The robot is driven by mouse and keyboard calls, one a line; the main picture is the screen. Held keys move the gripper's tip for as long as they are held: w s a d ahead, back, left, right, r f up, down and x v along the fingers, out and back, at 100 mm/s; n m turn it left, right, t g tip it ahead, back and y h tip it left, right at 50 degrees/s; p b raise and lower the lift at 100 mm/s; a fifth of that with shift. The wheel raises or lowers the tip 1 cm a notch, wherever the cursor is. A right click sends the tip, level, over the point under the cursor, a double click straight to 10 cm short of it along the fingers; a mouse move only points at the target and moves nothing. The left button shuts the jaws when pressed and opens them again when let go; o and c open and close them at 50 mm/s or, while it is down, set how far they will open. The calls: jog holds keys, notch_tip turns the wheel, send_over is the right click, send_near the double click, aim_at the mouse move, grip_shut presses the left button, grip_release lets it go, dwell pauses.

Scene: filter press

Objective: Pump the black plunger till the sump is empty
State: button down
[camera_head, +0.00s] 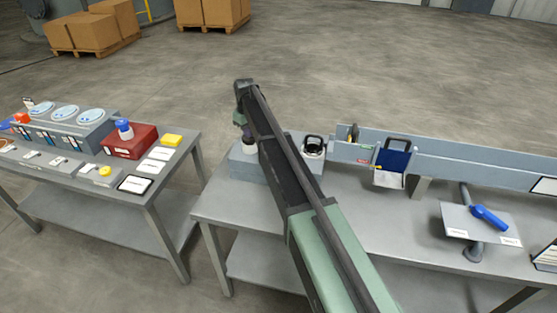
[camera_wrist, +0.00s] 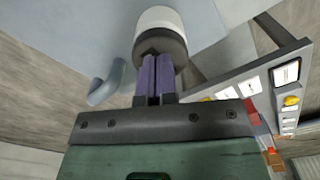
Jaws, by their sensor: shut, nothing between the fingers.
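In the wrist view, the dark round top of what looks like the black plunger (camera_wrist: 163,43) sits against a white cylinder (camera_wrist: 157,18). My gripper (camera_wrist: 153,58) has its purple fingers shut together, their tips overlapping the dark top; I cannot tell whether they touch it. In the head view, my gripper (camera_head: 246,132) points down over a blue-grey box (camera_head: 243,168) at the left end of the right table. A white part (camera_head: 249,150) shows just below the fingers. My arm hides much of the box. No liquid level is visible, and I cannot identify the sump for certain.
A black-handled pot (camera_head: 314,150) stands right of my arm, beside a long grey trough (camera_head: 460,164) and a blue container (camera_head: 393,160). A blue-handled valve plate (camera_head: 487,217) is farther right. In the wrist view, a curved grey pipe (camera_wrist: 106,85) lies left of the fingers.

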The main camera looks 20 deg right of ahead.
jog(key=shift+r+p, duration=2)
jog(key=shift+p, duration=0.2)
jog(key=shift+f, duration=0.1)
jog(key=shift+f, duration=0.15)
jog(key=shift+f+b, duration=2.05)
jog(key=shift+b, duration=0.25)
notch_tip(320, 180, up, 5)
jog(key=p, duration=0.4)
jog(key=shift+f+p, duration=0.15)
jog(key=shift+p, duration=0.15)
jog(key=shift+f, duration=0.1)
jog(key=shift+f, duration=0.1)
